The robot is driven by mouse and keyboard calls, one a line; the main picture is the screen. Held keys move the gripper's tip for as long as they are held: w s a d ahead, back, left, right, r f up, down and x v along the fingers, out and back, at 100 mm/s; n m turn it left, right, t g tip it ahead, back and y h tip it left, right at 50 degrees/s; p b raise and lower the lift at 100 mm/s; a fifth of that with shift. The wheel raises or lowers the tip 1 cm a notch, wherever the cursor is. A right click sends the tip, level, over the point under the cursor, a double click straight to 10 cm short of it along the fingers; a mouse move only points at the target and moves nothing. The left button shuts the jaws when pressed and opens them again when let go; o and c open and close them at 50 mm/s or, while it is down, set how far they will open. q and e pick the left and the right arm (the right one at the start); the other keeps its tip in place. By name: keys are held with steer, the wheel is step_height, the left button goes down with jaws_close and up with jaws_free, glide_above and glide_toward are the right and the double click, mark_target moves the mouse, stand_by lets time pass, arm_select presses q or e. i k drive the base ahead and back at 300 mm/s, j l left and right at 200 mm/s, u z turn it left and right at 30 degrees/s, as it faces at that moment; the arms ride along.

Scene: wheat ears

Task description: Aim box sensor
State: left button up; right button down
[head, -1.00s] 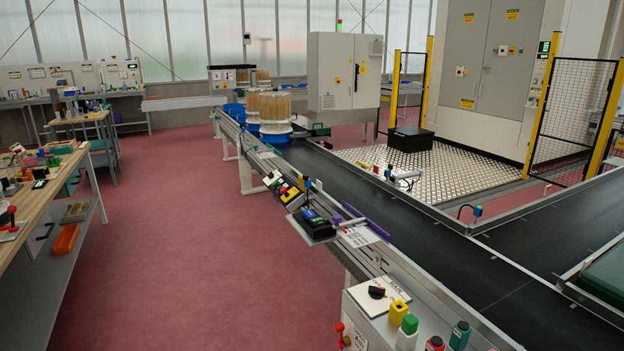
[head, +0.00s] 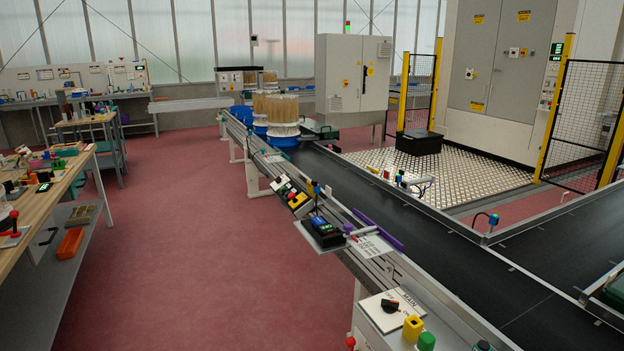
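Neither gripper shows in the head view. No thing is labelled as the box sensor, and I cannot tell for sure which device it is. Small sensor-like devices stand along the conveyor: one with a blue and green head (head: 492,221) on a bent cable at the far rail, and a white one (head: 403,180) with a cable at the near belt's far edge. A black device with a lit display (head: 322,230) sits on the near rail beside a purple bar (head: 378,228).
The dark conveyor belt (head: 420,215) runs from the back to the lower right. A control panel with a black knob (head: 391,305) is at the front. A wooden workbench (head: 50,185) stands left. The red floor (head: 180,260) between is clear. Yellow-posted fencing (head: 556,110) stands right.

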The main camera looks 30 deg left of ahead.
mark_target(317, 187)
steer(key=i+j, duration=0.3)
steer(key=j, duration=0.2)
steer(key=i+j, duration=0.65)
steer(key=j, duration=0.3)
steer(key=i+j, duration=0.3)
steer(key=j, duration=0.15)
